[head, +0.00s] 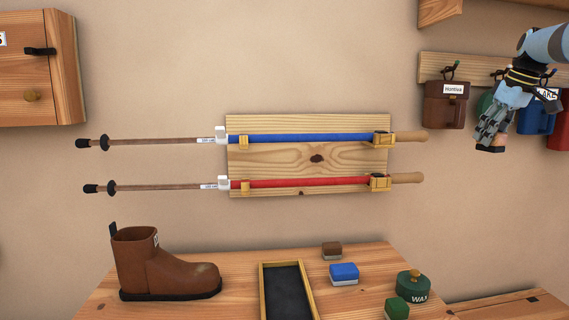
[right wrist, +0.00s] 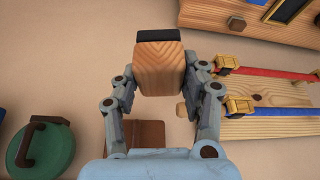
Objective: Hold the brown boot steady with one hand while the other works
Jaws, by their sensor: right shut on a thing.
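The brown boot (head: 160,268) stands upright on the wooden bench at lower left in the head view, toe to the right, with a dark sole and a pull loop at its heel. No gripper touches it. My right gripper (head: 489,138) is at the upper right, far from the boot, in front of the hanging bags. In the right wrist view it is shut on a wooden block (right wrist: 158,70) with a dark end, perhaps a brush. In the head view only a dark bit of that block shows at the fingertips. My left gripper is not in view.
The bench (head: 236,275) also holds a black-lined tray (head: 287,292), a blue block (head: 343,272), a brown block (head: 332,250), a green block (head: 396,309) and a green wax tin (head: 413,286). Two poles hang on a wall board (head: 308,160). A brown bag (head: 445,108) hangs near my right gripper.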

